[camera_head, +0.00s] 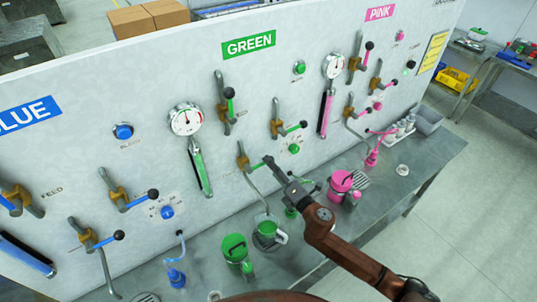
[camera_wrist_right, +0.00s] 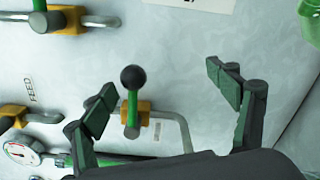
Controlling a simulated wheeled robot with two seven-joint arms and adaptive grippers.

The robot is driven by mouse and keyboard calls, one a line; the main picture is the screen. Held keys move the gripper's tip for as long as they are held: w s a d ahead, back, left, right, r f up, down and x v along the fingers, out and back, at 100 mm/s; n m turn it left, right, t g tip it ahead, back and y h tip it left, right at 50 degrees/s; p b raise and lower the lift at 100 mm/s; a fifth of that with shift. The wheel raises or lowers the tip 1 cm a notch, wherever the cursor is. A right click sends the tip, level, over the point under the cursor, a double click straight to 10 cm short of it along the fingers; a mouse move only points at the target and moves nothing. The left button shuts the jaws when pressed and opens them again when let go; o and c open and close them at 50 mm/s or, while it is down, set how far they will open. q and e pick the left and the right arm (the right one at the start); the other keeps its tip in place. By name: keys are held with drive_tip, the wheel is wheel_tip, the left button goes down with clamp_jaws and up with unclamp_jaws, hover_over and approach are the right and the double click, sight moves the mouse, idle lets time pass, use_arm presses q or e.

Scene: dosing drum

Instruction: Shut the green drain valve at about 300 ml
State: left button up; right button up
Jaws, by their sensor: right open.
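The green drain valve (camera_head: 243,160) is the lowest brass valve under the GREEN label. I cannot read the liquid level in the jug. My right gripper (camera_head: 275,168) is at the lever's end. In the right wrist view, my right gripper (camera_wrist_right: 160,84) is open, with a green lever (camera_wrist_right: 132,104) and its black ball (camera_wrist_right: 133,77) between the fingers, closer to the left finger. No grip on it shows. My left gripper is not in view.
Other green valves (camera_head: 278,128) sit above on the panel, beside a pressure gauge (camera_head: 186,120) and green sight tube (camera_head: 200,168). A green lidded container (camera_head: 236,250) stands left of the jug. A pink one (camera_head: 341,182) stands right of my wrist.

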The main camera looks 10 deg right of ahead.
drive_tip(key=v, duration=0.7)
drive_tip(key=shift+s, duration=0.25)
drive_tip(key=shift+d+r, duration=0.1)
drive_tip(key=shift+r, duration=0.05)
